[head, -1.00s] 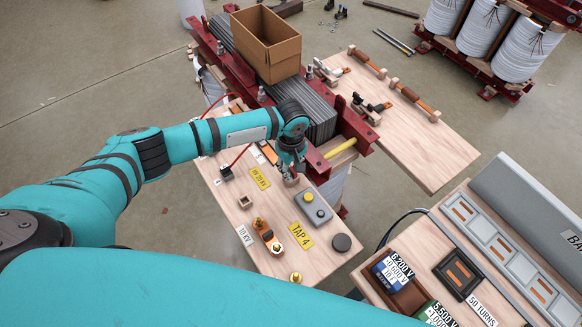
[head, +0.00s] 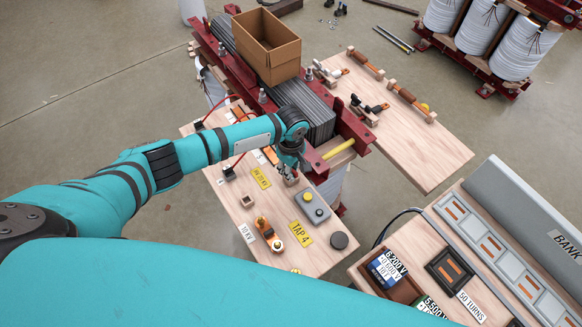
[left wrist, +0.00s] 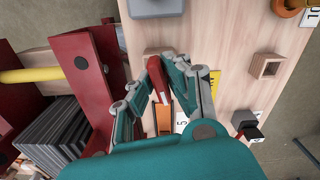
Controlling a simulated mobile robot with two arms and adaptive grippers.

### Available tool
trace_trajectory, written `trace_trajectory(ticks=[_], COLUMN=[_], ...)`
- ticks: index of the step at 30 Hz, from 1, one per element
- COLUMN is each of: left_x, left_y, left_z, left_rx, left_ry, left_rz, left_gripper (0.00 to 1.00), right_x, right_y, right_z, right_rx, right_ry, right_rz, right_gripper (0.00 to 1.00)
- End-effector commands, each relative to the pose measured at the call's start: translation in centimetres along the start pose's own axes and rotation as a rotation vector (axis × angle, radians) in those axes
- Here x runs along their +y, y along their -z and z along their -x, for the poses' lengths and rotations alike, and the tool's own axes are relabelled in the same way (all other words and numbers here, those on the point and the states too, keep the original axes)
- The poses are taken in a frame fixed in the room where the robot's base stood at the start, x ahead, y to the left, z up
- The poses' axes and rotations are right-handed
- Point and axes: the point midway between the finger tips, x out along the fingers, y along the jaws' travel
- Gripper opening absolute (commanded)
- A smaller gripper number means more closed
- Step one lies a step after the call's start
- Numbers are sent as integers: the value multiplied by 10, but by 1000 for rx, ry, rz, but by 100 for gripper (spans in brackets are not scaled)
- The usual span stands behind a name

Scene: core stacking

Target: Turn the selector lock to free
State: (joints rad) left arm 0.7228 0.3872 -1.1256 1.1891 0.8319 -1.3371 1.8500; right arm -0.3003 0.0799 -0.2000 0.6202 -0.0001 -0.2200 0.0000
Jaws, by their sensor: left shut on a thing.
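My left gripper (head: 290,172) is low over the wooden board (head: 238,213), beside the dark red frame. In the left wrist view, my left gripper (left wrist: 163,92) is shut on a red handle (left wrist: 157,78) with a pale stripe, which appears to be the selector lock. The handle stands in front of a small wooden block, and the fingers cover its sides. In the head view the gripper hides most of it. Its free or locked position cannot be read. My right gripper is not in view.
A grey box with round buttons (head: 311,206) sits close in front of the gripper, near the TAP 4 label (head: 301,235). The red frame (head: 355,126) with a yellow rod (head: 339,149) stands close by. A cardboard box (head: 265,48) rests on the core.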

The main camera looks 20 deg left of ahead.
Motion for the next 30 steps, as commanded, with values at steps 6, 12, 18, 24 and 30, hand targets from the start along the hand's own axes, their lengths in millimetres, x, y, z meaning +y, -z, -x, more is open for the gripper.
trace_trajectory(ticks=[6,12,18,24,30], left_x=[0,-1,0,0,0], left_y=[0,0,-1,0,0], left_z=[2,3,2,1,0], left_rx=[0,0,-1,0,0], left_ry=[1,3,2,1,1], left_rz=[23,106,195,243,244], left_gripper=[0,0,0,0,0], right_x=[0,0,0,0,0], right_y=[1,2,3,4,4], right_z=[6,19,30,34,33], right_rx=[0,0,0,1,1], right_ry=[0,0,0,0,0], right_rz=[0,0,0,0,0], right_gripper=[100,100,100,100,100])
